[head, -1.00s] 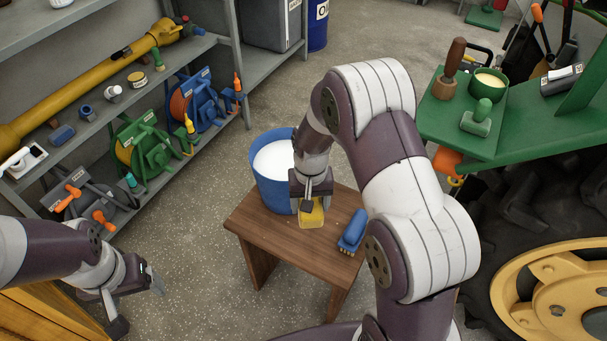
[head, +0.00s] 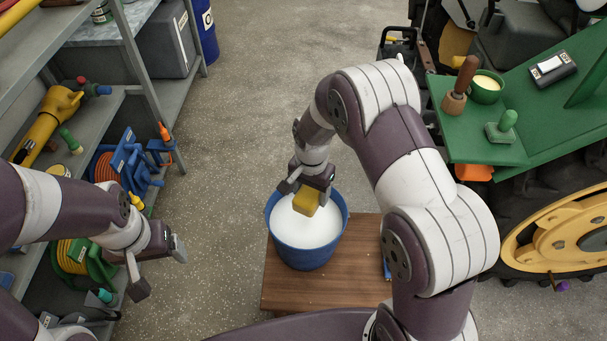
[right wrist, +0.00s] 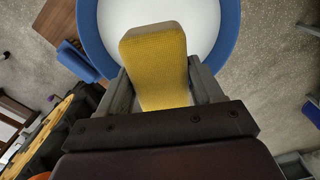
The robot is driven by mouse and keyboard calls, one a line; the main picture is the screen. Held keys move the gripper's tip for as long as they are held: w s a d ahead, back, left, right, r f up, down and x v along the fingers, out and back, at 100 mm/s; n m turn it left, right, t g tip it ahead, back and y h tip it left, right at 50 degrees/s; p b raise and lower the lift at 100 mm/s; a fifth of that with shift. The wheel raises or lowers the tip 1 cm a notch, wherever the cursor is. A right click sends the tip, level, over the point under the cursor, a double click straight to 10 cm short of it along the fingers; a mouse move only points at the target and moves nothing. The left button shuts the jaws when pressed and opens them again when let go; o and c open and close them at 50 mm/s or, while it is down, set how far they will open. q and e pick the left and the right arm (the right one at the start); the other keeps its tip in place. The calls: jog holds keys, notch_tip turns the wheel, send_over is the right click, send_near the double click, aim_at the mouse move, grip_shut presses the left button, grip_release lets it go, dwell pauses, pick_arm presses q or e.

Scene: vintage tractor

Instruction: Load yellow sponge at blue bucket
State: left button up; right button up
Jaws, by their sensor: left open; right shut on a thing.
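The yellow sponge (head: 306,201) is held in my right gripper (head: 312,190), over the opening of the blue bucket (head: 307,258). In the right wrist view the sponge (right wrist: 157,66) sits between both fingers, with the blue bucket's rim (right wrist: 229,30) and white contents beyond it. The bucket stands upright on a brown wooden stool (head: 285,291). From these views I cannot tell how far above the white contents the sponge is. My left gripper (head: 160,270) is open and empty at the left, well away from the bucket.
A blue brush (head: 386,265) lies on the stool, mostly hidden behind my right arm. Grey shelves (head: 100,120) stand at the left. The floor between is clear.

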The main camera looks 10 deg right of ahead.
jog(key=shift+s+a+r+m+p, duration=0.2)
jog(key=shift+a+m+p, duration=0.1)
jog(key=shift+m, duration=0.3)
jog(key=shift+s+a+r+m+p, duration=0.15)
jog(key=shift+a+m, duration=0.1)
jog(key=shift+m, duration=0.35)
jog(key=shift+s+a+f+m, duration=0.15)
jog(key=shift+s+f+m, duration=0.1)
jog(key=shift+m, duration=0.25)
jog(key=shift+s+f+m, duration=0.15)
jog(key=shift+f+m, duration=0.15)
jog(key=shift+f, duration=0.05)
jog(key=shift+s+f+b, duration=0.1)
jog(key=shift+f+b, duration=0.25)
jog(key=shift+b, duration=0.2)
jog(key=b, duration=0.4)
send_over(306, 221)
notch_tip(306, 221, down, 4)
jog(key=shift+f, duration=0.2)
pick_arm(q)
jog(key=f, duration=0.3)
jog(key=shift+d+b, duration=0.2)
jog(key=shift+b, duration=0.15)
pick_arm(e)
jog(key=shift+f, duration=0.3)
pick_arm(q)
jog(key=shift+f, duration=0.25)
pick_arm(e)
jog(key=shift+f, duration=0.45)
